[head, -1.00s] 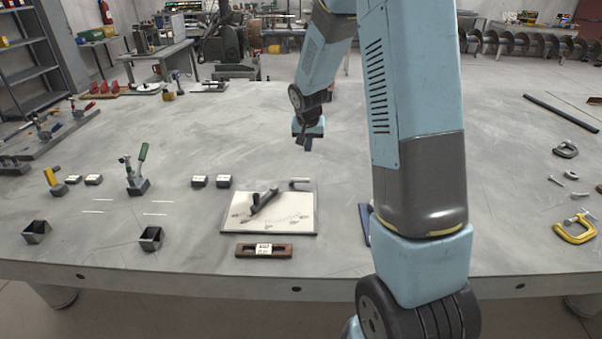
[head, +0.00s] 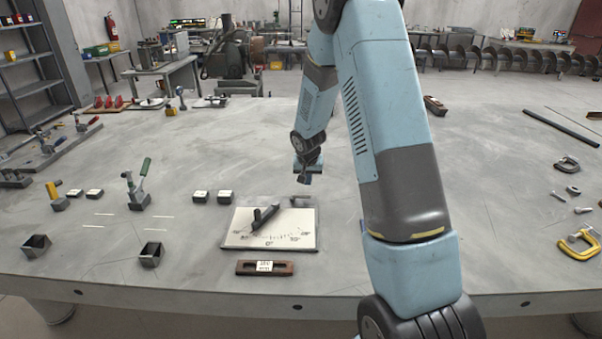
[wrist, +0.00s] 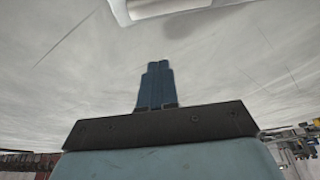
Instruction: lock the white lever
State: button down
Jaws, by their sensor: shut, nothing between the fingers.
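A white board with a printed angle scale (head: 240,241) lies flat on the table. A dark pointer arm (head: 264,217) sits on it. A small grey bent handle (head: 300,198) is at the board's back right corner; I cannot tell whether it is the white lever, and no clearly white lever shows. My gripper (head: 305,181) points down just behind that corner, apart from the board. In the wrist view my gripper's blue fingers (wrist: 158,78) are together and empty. A pale framed edge (wrist: 165,8) crosses the top of that view.
Green-handled (head: 142,182) and yellow-handled (head: 54,189) clamps stand at left. A brown block with a label (head: 284,268) lies in front of the board. Open dark bins (head: 151,254) stand front left. A yellow C-clamp (head: 578,243) lies at right.

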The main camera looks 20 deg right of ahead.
aim_at(301, 198)
jog(key=shift+s+a+f, duration=0.1)
jog(key=shift+s+a, duration=0.15)
jog(key=shift+s, duration=0.3)
jog(key=shift+s+a+f, duration=0.1)
jog(key=shift+s+a, duration=0.1)
jog(key=shift+s, duration=0.35)
jog(key=shift+s+a+f, duration=0.15)
jog(key=shift+s+f, duration=0.05)
jog(key=shift+s, duration=0.55)
